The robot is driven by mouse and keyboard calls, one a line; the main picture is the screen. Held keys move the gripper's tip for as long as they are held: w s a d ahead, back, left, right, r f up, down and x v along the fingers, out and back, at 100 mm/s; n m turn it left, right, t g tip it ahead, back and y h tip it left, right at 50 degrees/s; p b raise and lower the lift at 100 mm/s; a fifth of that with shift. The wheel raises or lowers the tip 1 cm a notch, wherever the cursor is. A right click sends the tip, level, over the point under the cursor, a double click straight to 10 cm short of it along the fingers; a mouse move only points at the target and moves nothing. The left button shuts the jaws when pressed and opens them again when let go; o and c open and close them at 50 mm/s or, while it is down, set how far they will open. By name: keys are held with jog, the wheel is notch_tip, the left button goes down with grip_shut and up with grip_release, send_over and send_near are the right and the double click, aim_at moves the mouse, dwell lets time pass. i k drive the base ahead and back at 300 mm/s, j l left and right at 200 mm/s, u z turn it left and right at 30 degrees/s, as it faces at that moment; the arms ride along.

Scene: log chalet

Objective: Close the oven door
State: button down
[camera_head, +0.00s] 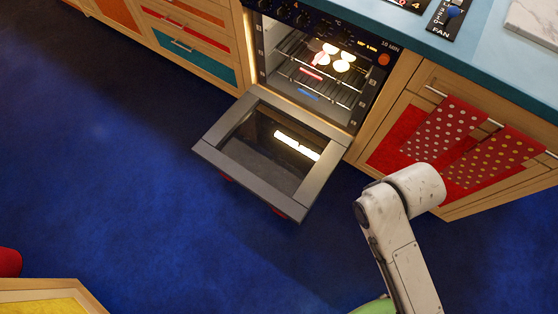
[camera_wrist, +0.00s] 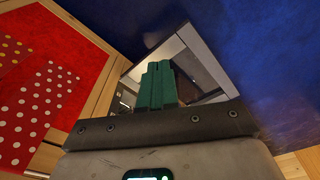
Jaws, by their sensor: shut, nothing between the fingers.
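The oven (camera_head: 310,68) is built into the wooden cabinets at the top centre of the head view. Its door (camera_head: 222,142) is folded down, wide open, with a glass pane and a grey frame. Racks and lit shapes show inside. In the wrist view the grey door frame (camera_wrist: 203,62) shows past my fingers. My gripper (camera_wrist: 158,70) has green fingers, which are together and empty. They point towards the door, apart from it as far as I can tell. In the head view my arm is at the lower right, and the gripper is not visible there.
Dotted red towels (camera_head: 440,130) hang on the cabinet right of the oven, and show at the left of the wrist view (camera_wrist: 40,100). Drawers (camera_head: 185,45) stand left of the oven. A yellow-topped wooden piece (camera_head: 45,298) is at the lower left. The blue floor before the door is clear.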

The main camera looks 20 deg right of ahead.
aim_at(295, 208)
jog(key=l, duration=0.1)
jog(key=i+j+u, duration=0.35)
jog(key=i+j, duration=0.45)
jog(key=j, duration=0.15)
